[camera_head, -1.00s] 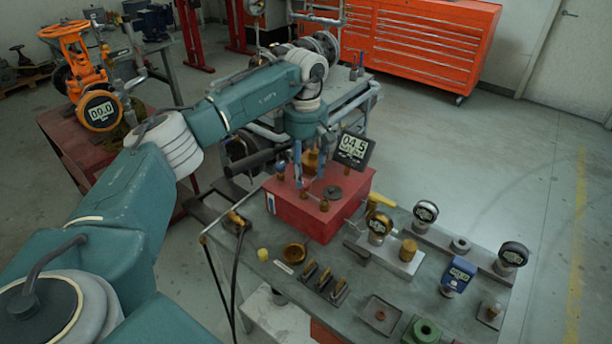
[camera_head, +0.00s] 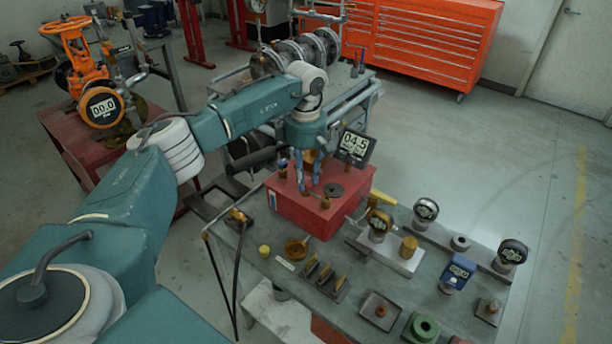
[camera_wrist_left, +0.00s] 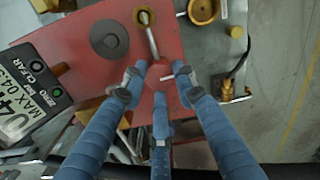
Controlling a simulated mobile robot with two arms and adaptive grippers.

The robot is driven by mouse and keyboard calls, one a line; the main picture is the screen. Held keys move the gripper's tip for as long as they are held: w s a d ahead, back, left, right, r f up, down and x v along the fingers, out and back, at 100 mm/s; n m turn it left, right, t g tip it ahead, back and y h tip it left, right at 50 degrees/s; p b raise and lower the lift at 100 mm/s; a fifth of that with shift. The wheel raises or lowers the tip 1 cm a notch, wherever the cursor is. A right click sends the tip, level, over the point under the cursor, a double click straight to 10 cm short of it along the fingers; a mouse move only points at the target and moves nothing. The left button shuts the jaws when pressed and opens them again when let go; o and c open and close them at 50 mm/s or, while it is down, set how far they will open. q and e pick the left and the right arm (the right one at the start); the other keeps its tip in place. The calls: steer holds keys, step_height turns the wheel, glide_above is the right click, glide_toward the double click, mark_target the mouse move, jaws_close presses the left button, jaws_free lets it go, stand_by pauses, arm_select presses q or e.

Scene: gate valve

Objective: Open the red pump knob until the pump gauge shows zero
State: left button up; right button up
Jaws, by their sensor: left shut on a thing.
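The red pump box (camera_head: 338,218) stands on the grey workbench. Its top also fills the upper middle of the left wrist view (camera_wrist_left: 90,35). The pump gauge (camera_head: 355,147) is a black display reading 04.5 at the box's back; it shows sideways in the wrist view (camera_wrist_left: 25,100). My left gripper (camera_head: 309,192) points down at the box top. In the wrist view its three blue fingers (camera_wrist_left: 161,82) close around the small red knob (camera_wrist_left: 161,71), which they partly hide. A metal lever from a brass fitting (camera_wrist_left: 145,16) ends close to the knob. My right gripper is out of view.
A brass dish (camera_head: 297,249) and small fittings lie in front. A grey disc (camera_head: 333,190) sits on the box top. An orange valve (camera_head: 75,45) is at the far left.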

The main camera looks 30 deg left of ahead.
arm_select(q)
steer(key=shift+w+d+n, duration=0.1)
steer(key=shift+d+n, duration=0.15)
steer(key=shift+n, duration=0.05)
steer(key=n, duration=0.4)
steer(key=shift+r, duration=0.1)
steer(key=n, duration=0.5)
steer(key=shift+w+r, duration=0.1)
steer(key=shift+w, duration=0.1)
steer(key=n, duration=0.3)
steer(key=n+p, duration=0.1)
steer(key=n, duration=0.1)
steer(key=shift+w+a+r+n, duration=0.1)
steer(key=shift+a+r+n, duration=0.05)
steer(key=shift+n, duration=0.25)
steer(key=shift+a+n+p, duration=0.15)
steer(key=shift+n+p, duration=0.25)
steer(key=shift+n, duration=1.7)
steer(key=shift+a, duration=0.1)
steer(key=o, duration=1)
steer(key=shift+o, duration=0.8)
steer(key=shift+f, duration=0.25)
